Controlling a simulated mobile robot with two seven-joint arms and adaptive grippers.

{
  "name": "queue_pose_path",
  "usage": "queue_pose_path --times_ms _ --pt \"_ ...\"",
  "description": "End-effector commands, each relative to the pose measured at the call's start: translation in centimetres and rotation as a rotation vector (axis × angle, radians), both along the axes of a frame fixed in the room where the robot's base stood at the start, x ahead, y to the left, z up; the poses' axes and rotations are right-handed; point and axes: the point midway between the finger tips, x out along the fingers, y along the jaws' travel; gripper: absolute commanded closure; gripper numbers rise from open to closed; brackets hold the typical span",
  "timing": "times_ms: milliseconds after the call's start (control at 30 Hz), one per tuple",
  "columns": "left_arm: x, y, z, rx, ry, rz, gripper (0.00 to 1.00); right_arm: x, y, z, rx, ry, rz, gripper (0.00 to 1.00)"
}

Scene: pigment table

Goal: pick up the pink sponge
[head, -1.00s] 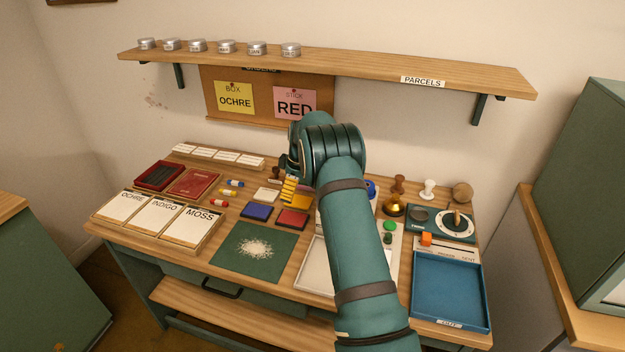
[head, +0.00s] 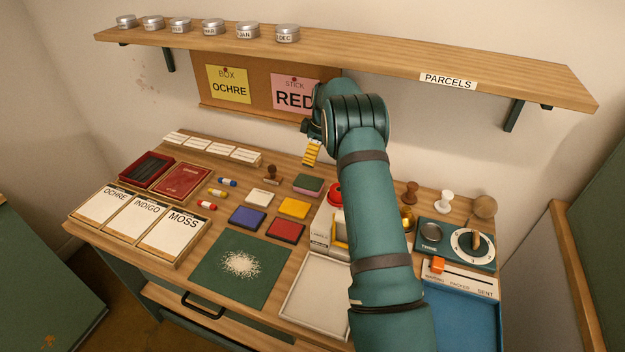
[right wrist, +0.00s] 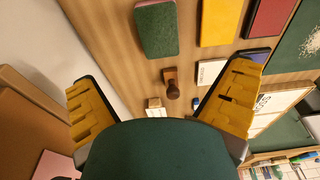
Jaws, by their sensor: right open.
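The pink sponge (head: 308,184) lies flat on the table behind the yellow pad, with a dark green top and a pink lower edge. It also shows at the top of the right wrist view (right wrist: 156,28), green face towards the camera. My right gripper (head: 311,156) is above the back of the table, just behind the sponge in the head view, with its yellow fingers pointing down. In the right wrist view the fingers (right wrist: 160,85) are wide apart with nothing between them, and the sponge is beyond their tips. My left gripper is not in view.
A wooden stamp (head: 271,175) stands left of the sponge. The yellow pad (head: 294,208) is in front, and a red-topped thing (head: 335,194) is to the right. The shelf (head: 380,66) and back wall are close behind my right gripper.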

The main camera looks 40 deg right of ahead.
Motion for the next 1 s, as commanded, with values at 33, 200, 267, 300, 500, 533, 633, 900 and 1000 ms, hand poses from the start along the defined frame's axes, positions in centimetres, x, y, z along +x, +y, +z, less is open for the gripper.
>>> queue_pose_path --times_ms 33,200,267,300,500,533,633,900,1000 --pt "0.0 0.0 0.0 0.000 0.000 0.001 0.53 0.0 0.1 -0.2 0.001 0.000 0.000 0.00" --pt "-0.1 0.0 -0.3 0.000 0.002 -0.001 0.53 0.3 0.2 -2.5 0.002 0.003 0.000 0.00" --pt "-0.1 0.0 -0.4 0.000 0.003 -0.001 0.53 0.4 0.3 -3.7 0.001 0.004 0.001 0.00" --pt "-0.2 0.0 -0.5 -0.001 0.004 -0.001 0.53 0.5 0.3 -4.5 0.000 0.004 0.001 0.00" --pt "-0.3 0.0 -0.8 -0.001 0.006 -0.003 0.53 1.0 0.5 -7.5 0.000 0.001 0.000 0.00" --pt "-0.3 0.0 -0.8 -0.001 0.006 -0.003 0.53 1.1 0.5 -7.8 0.000 0.001 0.000 0.00" --pt "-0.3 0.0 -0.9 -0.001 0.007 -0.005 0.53 1.2 0.6 -8.4 0.000 0.000 -0.001 0.00" --pt "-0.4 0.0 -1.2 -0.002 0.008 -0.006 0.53 1.9 0.9 -11.3 0.000 0.002 0.002 0.00" --pt "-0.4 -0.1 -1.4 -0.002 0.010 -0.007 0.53 2.2 1.0 -12.6 0.000 0.002 0.001 0.00"
